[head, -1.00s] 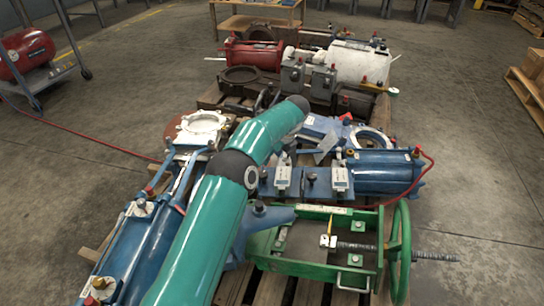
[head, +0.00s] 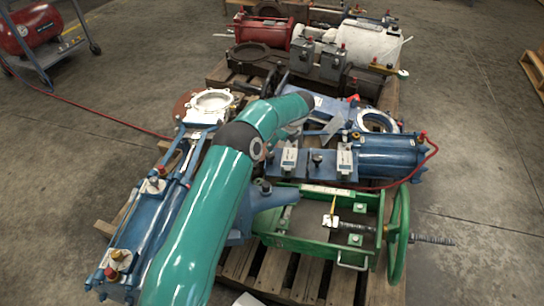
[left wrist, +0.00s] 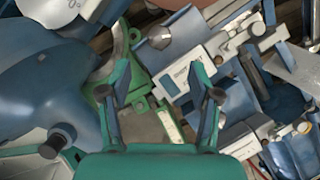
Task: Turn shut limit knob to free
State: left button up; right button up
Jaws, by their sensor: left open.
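A blue actuator plate (head: 318,168) stands mid-pallet behind the green frame. It carries two pale boxes with labels, a left one (head: 289,161) and a right one (head: 345,159), with a dark knob (head: 316,161) between them. I cannot read the labels or tell which part is the shut limit knob or where it points. My left arm reaches over the pallet in the head view, hiding much behind it. In the left wrist view my left gripper (left wrist: 162,78) is open and empty, its fingers apart above a labelled pale box (left wrist: 178,80) and green metal. My right gripper is out of view.
A green valve frame (head: 300,247) with a handwheel (head: 398,235) and threaded stem lies at the front right. A blue cylinder (head: 385,156) is at the right, and long blue cylinders (head: 150,225) at the left. Open floor lies right of the pallet.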

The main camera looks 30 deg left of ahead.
pick_arm(q)
jog(key=b+x, duration=0.3)
jog(key=x, duration=0.6)
jog(key=shift+w+a+f, duration=0.1)
jog(key=shift+a+f, duration=0.1)
jog(key=shift+f, duration=0.05)
jog(key=c, duration=1.1)
jog(key=shift+f, duration=0.1)
